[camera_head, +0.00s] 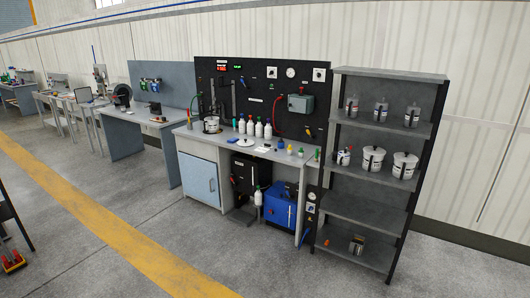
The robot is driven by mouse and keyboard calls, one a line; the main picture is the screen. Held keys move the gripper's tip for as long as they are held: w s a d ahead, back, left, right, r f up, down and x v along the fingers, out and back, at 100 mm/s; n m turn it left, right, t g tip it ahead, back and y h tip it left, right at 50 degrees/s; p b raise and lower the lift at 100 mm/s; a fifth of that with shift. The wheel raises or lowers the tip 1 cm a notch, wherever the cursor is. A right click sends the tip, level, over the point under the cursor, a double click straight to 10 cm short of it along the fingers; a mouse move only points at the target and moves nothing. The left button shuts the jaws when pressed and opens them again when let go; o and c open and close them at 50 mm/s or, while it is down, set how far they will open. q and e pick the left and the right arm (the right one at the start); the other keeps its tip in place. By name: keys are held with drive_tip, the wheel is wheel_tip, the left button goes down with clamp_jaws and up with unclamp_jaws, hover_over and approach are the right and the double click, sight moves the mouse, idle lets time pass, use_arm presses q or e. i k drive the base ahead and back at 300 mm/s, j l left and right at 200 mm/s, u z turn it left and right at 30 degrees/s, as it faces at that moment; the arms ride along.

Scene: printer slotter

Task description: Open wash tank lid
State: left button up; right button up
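No gripper and no part of my arms shows in the head view. A small round pot-like container (211,125) stands on the left part of the grey workbench (225,134). It may be the wash tank, but it is too small to tell whether a lid covers it. A flat white disc (245,141) lies on the bench to its right. A blue unit (278,207) and a black box (244,173) stand under the bench. No label here names any of these as the wash tank.
Several white bottles (258,129) stand along the bench. A grey shelf (368,215) with bottles and white buckets (373,159) stands right of it. A blue-grey cabinet door (200,180) is shut under the bench. The floor (220,250) in front is clear, with a yellow stripe (110,228).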

sight(279, 193)
drive_tip(key=i+j+u, duration=0.15)
drive_tip(key=i, duration=0.9)
drive_tip(key=i+j+u, duration=0.15)
drive_tip(key=i, duration=0.85)
